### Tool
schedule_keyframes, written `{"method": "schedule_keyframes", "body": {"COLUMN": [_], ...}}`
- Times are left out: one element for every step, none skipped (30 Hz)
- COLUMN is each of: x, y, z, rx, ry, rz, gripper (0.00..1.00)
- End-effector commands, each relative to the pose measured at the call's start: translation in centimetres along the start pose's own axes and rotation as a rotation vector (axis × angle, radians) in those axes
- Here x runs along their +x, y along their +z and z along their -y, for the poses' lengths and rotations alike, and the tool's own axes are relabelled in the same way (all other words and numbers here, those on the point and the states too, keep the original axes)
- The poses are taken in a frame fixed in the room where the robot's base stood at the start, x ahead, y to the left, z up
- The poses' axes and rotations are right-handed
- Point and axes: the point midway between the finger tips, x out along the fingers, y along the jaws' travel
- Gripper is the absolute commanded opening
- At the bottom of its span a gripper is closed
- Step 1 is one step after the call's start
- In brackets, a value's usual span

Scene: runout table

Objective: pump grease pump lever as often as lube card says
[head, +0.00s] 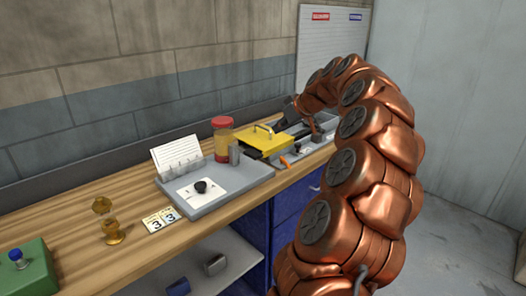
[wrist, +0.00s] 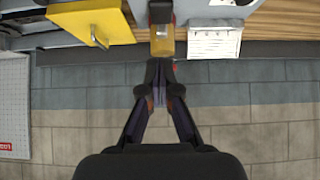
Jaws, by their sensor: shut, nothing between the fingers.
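My gripper (wrist: 162,88) is shut and empty in the wrist view, its fingertips in front of a jar. It shows small and dark in the head view (head: 283,122), above the back of the bench near the yellow box. The jar (head: 222,140) has a red cap and yellow-brown contents; it also shows in the wrist view (wrist: 162,42). A white lined card (head: 175,152) stands upright in a holder on the grey tray; it also shows in the wrist view (wrist: 214,43). Its writing is too small to read. I cannot make out a pump lever for certain.
The grey tray (head: 226,184) holds a white plate with a black knob (head: 201,187). A yellow box with a handle (head: 262,140) stands right of the jar. Cards marked 3 (head: 161,220), a brass piece (head: 108,222) and a green button box (head: 24,265) are at left.

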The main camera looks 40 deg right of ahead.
Motion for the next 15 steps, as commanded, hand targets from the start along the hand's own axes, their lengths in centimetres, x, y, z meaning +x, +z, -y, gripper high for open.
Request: {"method": "schedule_keyframes", "body": {"x": [0.0,0.0,0.0,0.0,0.0,0.1,0.1,0.2,0.4,0.6,0.9,1.3,1.7,2.1,2.7], "y": [0.0,0.0,0.0,0.0,0.0,0.0,0.0,0.0,-0.1,-0.1,-0.1,-0.1,-0.1,-0.1,0.0], "z": [0.1,0.1,0.1,0.1,0.1,0.1,0.1,0.1,0.2,0.2,0.2,0.2,0.2,0.2,0.3], "rx": [-0.001,-0.001,-0.001,-0.001,-0.001,-0.001,-0.001,-0.001,-0.001,0.000,0.000,0.000,0.000,-0.001,-0.001], "ry": [-0.001,-0.001,-0.001,-0.001,-0.001,-0.002,-0.002,-0.002,-0.003,-0.003,-0.004,-0.004,-0.004,-0.004,-0.006], "rz": [0.000,0.000,0.001,0.001,0.001,0.001,0.001,0.002,0.002,0.003,0.003,0.004,0.004,0.005,0.007], "gripper": [0.00,0.00,0.00,0.00,0.00,0.00,0.00,0.00,0.00,0.00,0.00,0.00,0.00,0.00,0.00]}}
